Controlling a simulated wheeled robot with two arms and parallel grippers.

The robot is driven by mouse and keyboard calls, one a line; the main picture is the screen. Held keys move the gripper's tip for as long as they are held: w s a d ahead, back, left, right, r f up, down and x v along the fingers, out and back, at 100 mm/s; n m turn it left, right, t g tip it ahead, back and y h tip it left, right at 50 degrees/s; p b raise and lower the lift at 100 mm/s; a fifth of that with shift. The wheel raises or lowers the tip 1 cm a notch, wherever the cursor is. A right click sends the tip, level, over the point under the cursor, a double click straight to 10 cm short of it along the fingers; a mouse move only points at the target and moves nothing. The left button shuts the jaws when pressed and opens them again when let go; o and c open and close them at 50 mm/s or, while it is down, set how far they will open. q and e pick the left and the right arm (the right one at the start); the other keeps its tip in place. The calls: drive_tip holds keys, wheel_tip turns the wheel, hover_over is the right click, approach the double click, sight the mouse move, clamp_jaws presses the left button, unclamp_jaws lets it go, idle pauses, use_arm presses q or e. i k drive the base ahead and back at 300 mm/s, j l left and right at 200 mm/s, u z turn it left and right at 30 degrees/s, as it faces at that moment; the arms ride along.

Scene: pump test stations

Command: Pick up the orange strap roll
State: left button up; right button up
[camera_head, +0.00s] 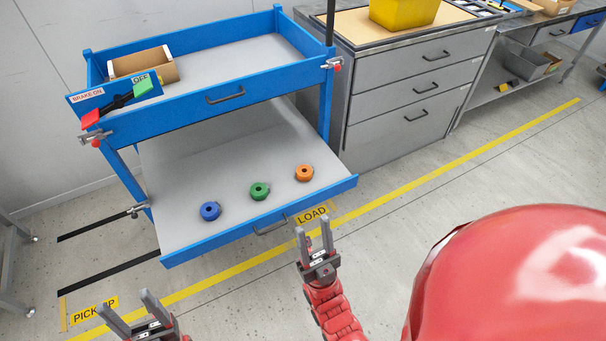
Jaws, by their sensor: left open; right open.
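The orange strap roll (304,173) lies on the pulled-out lower shelf (190,165) of a blue cart, near the shelf's front right corner. A green roll (259,191) and a blue roll (210,211) lie to its left in a slanting row. My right gripper (315,238) is open and empty, in front of the shelf and below the orange roll in the picture. My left gripper (134,312) is open and empty at the lower left, well away from the rolls. Neither gripper touches anything.
The cart's upper tray (230,55) holds a cardboard box (143,66) and overhangs the back of the shelf. A brake lever (120,100) sits at its left corner. A grey drawer cabinet (410,95) stands to the right. Floor beyond the yellow line (450,165) is clear.

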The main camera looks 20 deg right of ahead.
sight(304, 173)
drive_tip(key=i+z, duration=0.35)
drive_tip(key=i+j+z, duration=0.1)
drive_tip(key=i+z, duration=0.3)
drive_tip(key=i+j+z, duration=0.35)
drive_tip(key=i+l, duration=0.05)
drive_tip(key=l, duration=0.05)
